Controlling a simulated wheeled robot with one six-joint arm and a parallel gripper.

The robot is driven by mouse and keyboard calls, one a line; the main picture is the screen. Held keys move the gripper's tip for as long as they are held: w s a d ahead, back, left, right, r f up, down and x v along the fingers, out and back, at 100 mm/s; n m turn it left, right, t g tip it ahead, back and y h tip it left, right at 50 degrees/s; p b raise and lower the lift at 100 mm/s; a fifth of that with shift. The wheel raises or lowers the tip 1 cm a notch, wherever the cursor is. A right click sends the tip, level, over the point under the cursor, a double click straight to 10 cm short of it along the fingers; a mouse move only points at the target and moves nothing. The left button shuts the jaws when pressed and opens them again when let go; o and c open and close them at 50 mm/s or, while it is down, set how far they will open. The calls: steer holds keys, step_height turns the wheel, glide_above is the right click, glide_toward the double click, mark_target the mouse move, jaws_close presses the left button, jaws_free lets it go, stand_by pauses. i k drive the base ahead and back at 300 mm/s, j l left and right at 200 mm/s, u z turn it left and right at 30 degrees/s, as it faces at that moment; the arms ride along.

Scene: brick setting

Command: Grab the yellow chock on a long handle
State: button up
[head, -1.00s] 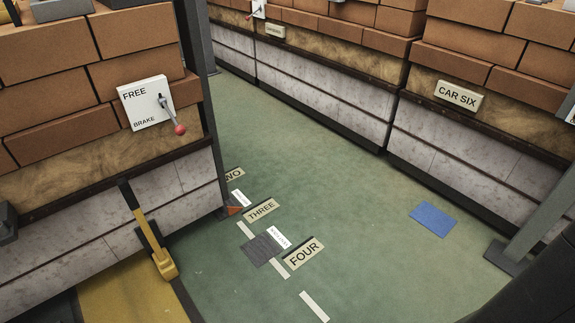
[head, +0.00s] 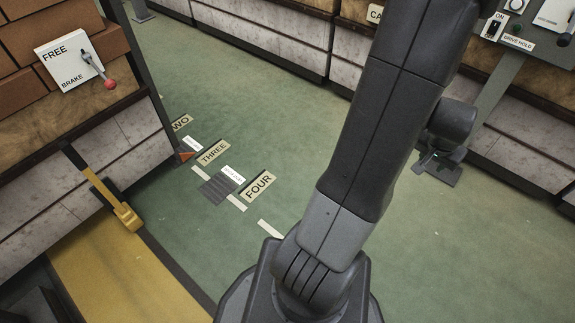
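The yellow chock (head: 127,216) sits low at the left, by the corner of a yellow floor area. Its long handle (head: 88,174), dark with a yellow middle part, leans up and left against the pale lower wall of the brick-topped block. My arm rises from the bottom middle to the upper right. My gripper (head: 432,156) shows only small and dark below the wrist, on the right side, far from the chock. Its fingers are too unclear to tell whether they are open.
Floor plates marked TWO, THREE (head: 213,153) and FOUR (head: 258,186) lie on the green floor, near a dark grey patch (head: 217,188). A FREE/BRAKE panel (head: 68,60) with a red-knobbed lever is above the chock. A control post (head: 500,83) stands right. Green floor between is clear.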

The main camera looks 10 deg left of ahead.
mark_target(125, 213)
steer(key=u, duration=1.9)
steer(key=i+j+u, duration=0.15)
steer(key=u, duration=0.25)
steer(key=i+u, duration=0.6)
steer(key=u, duration=0.2)
steer(key=i+l, duration=0.15)
steer(key=i, duration=0.15)
steer(key=i+l, duration=0.1)
steer(key=i, duration=0.2)
